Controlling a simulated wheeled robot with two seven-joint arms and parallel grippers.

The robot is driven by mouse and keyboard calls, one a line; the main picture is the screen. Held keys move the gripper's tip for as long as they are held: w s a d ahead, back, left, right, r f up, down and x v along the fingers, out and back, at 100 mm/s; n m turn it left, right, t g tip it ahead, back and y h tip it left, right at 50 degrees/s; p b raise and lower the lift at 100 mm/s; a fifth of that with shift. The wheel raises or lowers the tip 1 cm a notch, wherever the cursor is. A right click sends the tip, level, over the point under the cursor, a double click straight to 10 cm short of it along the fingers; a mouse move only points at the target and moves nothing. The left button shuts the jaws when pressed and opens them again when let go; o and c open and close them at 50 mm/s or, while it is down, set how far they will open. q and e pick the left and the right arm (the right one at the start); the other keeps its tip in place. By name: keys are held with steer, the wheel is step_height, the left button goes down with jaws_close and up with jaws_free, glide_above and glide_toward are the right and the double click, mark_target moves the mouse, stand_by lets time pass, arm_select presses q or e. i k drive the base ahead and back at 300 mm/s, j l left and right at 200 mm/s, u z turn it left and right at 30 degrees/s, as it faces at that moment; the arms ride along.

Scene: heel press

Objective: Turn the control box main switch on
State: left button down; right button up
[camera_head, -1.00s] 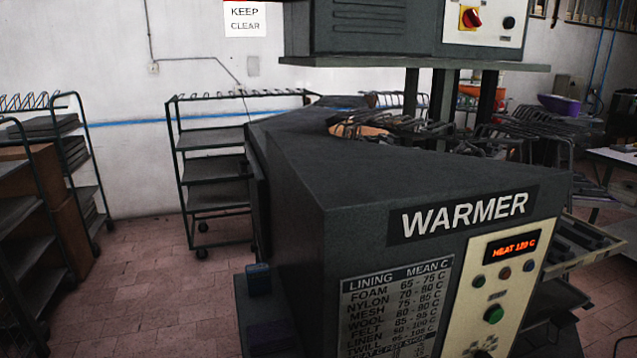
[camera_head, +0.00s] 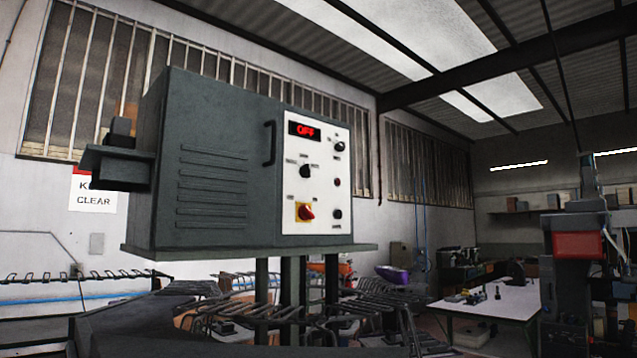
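The control box (camera_head: 212,170) is a dark grey cabinet on a shelf carried by dark posts, left of the middle of the head view. Its white panel (camera_head: 320,175) faces me, with a red display (camera_head: 304,130) reading OFF. The main switch (camera_head: 306,212) is a red rotary knob on a yellow plate at the panel's lower left. The knob looks tilted rather than straight. Several small black knobs and a red lamp (camera_head: 337,182) sit around it. Neither of my grippers shows in the head view.
The shelf edge (camera_head: 250,250) juts out under the box. Below it stand metal racks (camera_head: 270,315) and the dark top of the warmer (camera_head: 130,330). A white table (camera_head: 490,300) is at the right. Dark machinery with a red part (camera_head: 578,245) stands at the far right.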

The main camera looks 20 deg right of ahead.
mark_target(305, 213)
steer(key=i+l, duration=0.1)
steer(key=l, duration=0.95)
steer(key=i+l+z, duration=0.1)
steer(key=l, duration=0.4)
steer(key=i+l, duration=0.15)
steer(key=l, duration=0.35)
steer(key=i+l, duration=0.1)
steer(key=l, duration=0.4)
steer(key=i+l, duration=0.1)
steer(key=l, duration=0.4)
steer(key=z, duration=0.05)
